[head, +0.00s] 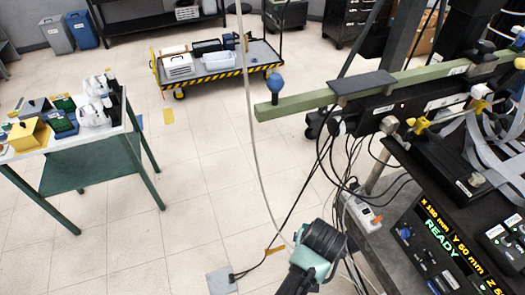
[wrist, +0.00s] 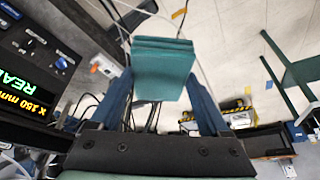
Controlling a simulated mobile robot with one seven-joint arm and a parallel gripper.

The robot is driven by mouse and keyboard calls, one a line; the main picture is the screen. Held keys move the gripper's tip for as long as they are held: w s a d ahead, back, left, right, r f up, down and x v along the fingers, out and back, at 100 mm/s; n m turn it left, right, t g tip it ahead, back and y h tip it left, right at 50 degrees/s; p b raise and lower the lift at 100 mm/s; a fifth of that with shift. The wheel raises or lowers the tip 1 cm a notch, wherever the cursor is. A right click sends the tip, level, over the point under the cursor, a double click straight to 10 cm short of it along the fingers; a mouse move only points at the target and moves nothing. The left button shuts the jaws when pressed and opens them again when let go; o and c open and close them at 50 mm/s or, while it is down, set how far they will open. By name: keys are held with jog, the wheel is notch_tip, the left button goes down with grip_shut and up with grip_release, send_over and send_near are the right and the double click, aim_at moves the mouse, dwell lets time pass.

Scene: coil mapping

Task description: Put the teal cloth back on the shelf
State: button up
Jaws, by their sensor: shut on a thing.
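The teal cloth (wrist: 163,72) is folded into a flat, layered pad and shows in the wrist view. My gripper (wrist: 160,88) is shut on it, with one blue finger at each side. The cloth is held up off any surface, above the floor. In the head view my arm's end shows at the bottom, right of the middle; the cloth cannot be made out there. A green table (head: 82,160) at the left has a lower shelf panel, and a dark shelf rack (head: 150,24) stands at the back. I cannot tell which is the cloth's shelf.
A bench with a READY display (head: 440,238) and a green beam (head: 350,96) fill the right side. Cables hang near my arm. A striped cart (head: 262,52) stands at the back. The floor (head: 195,160) between table and bench is mostly clear.

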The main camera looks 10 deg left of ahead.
jog(key=shift+w+d+r, duration=0.35)
jog(key=shift+w+r, duration=0.45)
jog(key=shift+w+d+r, duration=0.35)
jog(key=shift+w+r, duration=0.4)
jog(key=shift+r, duration=0.05)
